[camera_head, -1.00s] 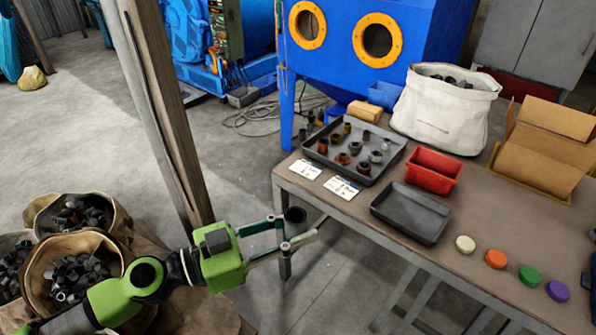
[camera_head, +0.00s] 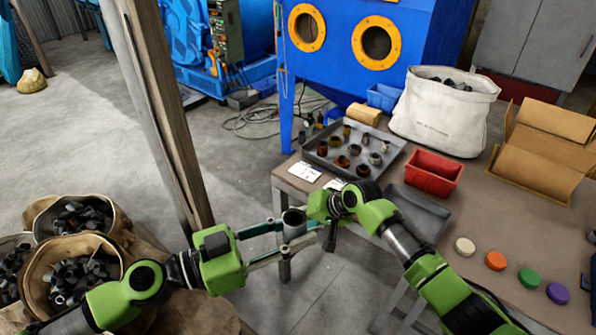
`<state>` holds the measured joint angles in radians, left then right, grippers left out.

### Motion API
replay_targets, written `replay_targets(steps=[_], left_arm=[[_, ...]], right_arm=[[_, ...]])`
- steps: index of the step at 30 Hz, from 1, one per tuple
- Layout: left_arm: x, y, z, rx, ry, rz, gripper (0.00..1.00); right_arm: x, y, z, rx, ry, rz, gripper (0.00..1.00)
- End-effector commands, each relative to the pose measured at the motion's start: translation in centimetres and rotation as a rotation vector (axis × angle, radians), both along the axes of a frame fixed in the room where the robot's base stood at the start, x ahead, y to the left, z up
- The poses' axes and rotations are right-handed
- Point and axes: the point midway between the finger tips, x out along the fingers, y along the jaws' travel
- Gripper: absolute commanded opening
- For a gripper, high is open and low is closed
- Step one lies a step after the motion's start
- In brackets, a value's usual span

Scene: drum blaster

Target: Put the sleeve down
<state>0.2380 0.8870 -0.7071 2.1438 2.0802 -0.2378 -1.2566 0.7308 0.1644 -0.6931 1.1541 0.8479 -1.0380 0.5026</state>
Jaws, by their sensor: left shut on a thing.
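My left gripper (camera_head: 298,229) reaches in from the left, in front of the table's left end. It is shut on a dark grey sleeve (camera_head: 294,217), a short hollow cylinder held above the floor with its open end up. My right gripper (camera_head: 325,228) is close to the right of the sleeve, with its dark fingers pointing down. Whether it touches the sleeve or is open is unclear. The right arm covers part of the empty grey tray (camera_head: 434,212) on the table.
The table (camera_head: 520,234) carries a grey tray (camera_head: 395,156) of small metal parts, cards, a red bin (camera_head: 434,176), a white sack (camera_head: 436,118), a cardboard box (camera_head: 540,165) and coloured discs (camera_head: 530,277). A wooden post (camera_head: 165,125) and sacks of parts (camera_head: 85,245) stand left.

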Motion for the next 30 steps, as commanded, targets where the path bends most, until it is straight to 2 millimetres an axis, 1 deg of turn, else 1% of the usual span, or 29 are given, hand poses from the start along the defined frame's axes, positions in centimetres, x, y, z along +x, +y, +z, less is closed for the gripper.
replay_targets(steps=[1, 2, 3, 5, 6, 7, 8, 9, 11, 12, 14, 15, 17, 18, 21, 24, 27, 30], left_arm=[[0.0, 0.0, 0.1, -0.001, -0.002, 0.000, 0.00], [0.0, 0.0, 0.1, -0.001, -0.002, 0.000, 0.00], [0.0, 0.0, 0.1, -0.001, -0.002, 0.000, 0.00], [0.0, 0.0, 0.1, -0.001, -0.002, 0.000, 0.00], [0.0, 0.0, 0.1, -0.001, -0.002, 0.000, 0.00], [0.0, 0.0, 0.1, -0.001, -0.002, 0.000, 0.00], [0.0, 0.0, 0.1, -0.001, -0.002, 0.000, 0.00], [0.0, 0.0, 0.1, -0.001, -0.002, 0.000, 0.00], [0.0, 0.0, 0.1, -0.001, -0.002, 0.000, 0.00], [0.0, 0.0, 0.1, -0.001, -0.002, 0.000, 0.00], [0.0, 0.0, 0.1, -0.001, -0.002, 0.000, 0.00], [0.0, 0.0, 0.1, -0.001, -0.002, 0.000, 0.00], [0.0, 0.0, 0.1, -0.001, -0.002, 0.000, 0.00], [0.0, 0.0, 0.1, -0.001, -0.002, 0.000, 0.00], [0.0, 0.0, 0.1, -0.001, -0.002, 0.000, 0.00], [0.0, 0.0, 0.1, -0.001, -0.002, 0.000, 0.00], [0.0, 0.0, 0.1, -0.001, -0.002, 0.000, 0.00], [0.0, 0.0, 0.1, -0.001, -0.002, 0.000, 0.00]], right_arm=[[0.5, 1.2, 3.4, 0.011, -0.012, 0.027, 0.47], [0.5, 1.8, 5.1, 0.018, -0.012, 0.045, 0.47], [0.3, 2.7, 7.3, 0.023, -0.010, 0.067, 0.47], [-0.1, 3.8, 10.7, 0.026, -0.008, 0.103, 0.47], [-0.7, 4.6, 12.9, 0.025, -0.004, 0.129, 0.47], [-1.2, 5.1, 14.5, 0.021, -0.003, 0.151, 0.47], [-1.7, 5.6, 16.1, 0.016, 0.001, 0.171, 0.47], [-2.6, 6.1, 18.2, 0.005, 0.005, 0.200, 0.47], [-4.1, 6.8, 20.9, -0.017, 0.013, 0.241, 0.47], [-5.2, 7.1, 22.6, -0.036, 0.019, 0.268, 0.47], [-7.0, 7.3, 24.9, -0.072, 0.027, 0.307, 0.47], [-8.2, 7.3, 26.4, -0.099, 0.033, 0.330, 0.47], [-10.1, 7.1, 28.3, -0.148, 0.043, 0.363, 0.47], [-11.4, 6.8, 29.4, -0.184, 0.050, 0.382, 0.47], [-14.5, 5.7, 31.8, -0.286, 0.066, 0.423, 0.47], [-17.3, 4.2, 33.5, -0.391, 0.080, 0.446, 0.47], [-19.5, 2.5, 34.8, -0.485, 0.093, 0.456, 0.47], [-20.9, 1.2, 35.6, -0.556, 0.101, 0.456, 0.47]])
